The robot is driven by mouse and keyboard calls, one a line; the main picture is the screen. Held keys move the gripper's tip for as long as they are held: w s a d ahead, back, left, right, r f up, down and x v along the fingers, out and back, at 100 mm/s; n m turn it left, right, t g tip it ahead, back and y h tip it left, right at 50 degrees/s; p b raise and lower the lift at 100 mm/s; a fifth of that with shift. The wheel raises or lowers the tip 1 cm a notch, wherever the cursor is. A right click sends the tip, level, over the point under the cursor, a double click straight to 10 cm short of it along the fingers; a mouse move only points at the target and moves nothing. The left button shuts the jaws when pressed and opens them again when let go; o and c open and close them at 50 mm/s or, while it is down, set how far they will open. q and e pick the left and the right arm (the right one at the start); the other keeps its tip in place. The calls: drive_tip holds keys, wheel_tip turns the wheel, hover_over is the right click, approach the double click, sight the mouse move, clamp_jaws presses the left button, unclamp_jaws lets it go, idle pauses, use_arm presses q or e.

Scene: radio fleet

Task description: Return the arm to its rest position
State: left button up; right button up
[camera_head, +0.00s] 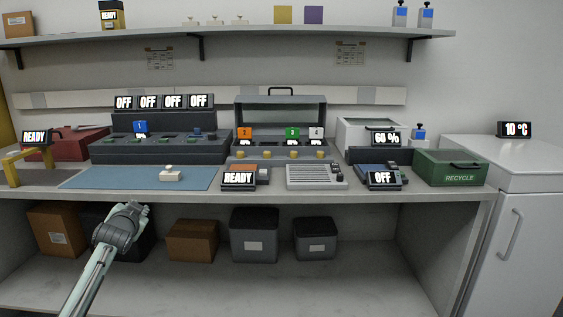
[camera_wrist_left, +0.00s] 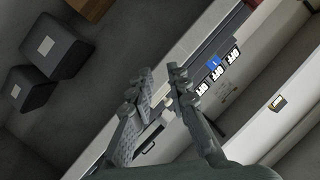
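My left arm comes in from the bottom left of the head view. Its gripper (camera_head: 132,208) is in front of the bench, just below the front edge of the bench top. In the left wrist view the two fingers of this gripper (camera_wrist_left: 160,72) stand apart with a gap between the tips. I see nothing held between them. My right arm and right gripper are not in view.
The bench top (camera_head: 310,197) is above the gripper. A blue mat (camera_head: 105,178) with a white block (camera_head: 171,174) lies there. Behind it stands a dark charger unit (camera_head: 190,150). Brown boxes (camera_head: 192,240) and grey bins (camera_head: 255,235) stand on the lower shelf. The space in front looks clear.

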use_arm(q)
drive_tip(key=s+d+f+n+g+h, duration=0.1)
drive_tip(key=s+d+f+g, duration=0.1)
drive_tip(key=s+f, duration=0.6)
drive_tip(key=s+d+f+n+g, duration=0.1)
drive_tip(key=s+f+g, duration=0.25)
drive_tip(key=f, duration=0.75)
drive_tip(key=s+d+f+n+g+h, duration=0.1)
drive_tip(key=s+d+f, duration=0.1)
drive_tip(key=s+f, duration=0.65)
drive_tip(key=s+d+f+g, duration=0.2)
drive_tip(key=s+f, duration=0.4)
drive_tip(key=s, duration=0.5)
drive_tip(key=s+d+f+g, duration=0.2)
drive_tip(key=s+d+f, duration=0.1)
drive_tip(key=s+f, duration=0.4)
drive_tip(key=s+d+f+g+h, duration=0.1)
drive_tip(key=s+f, duration=0.6)
drive_tip(key=s, duration=0.7)
drive_tip(key=shift+s+d+f+m+g, duration=0.25)
drive_tip(key=shift+s+d+m+g, duration=0.15)
drive_tip(key=shift+d, duration=0.25)
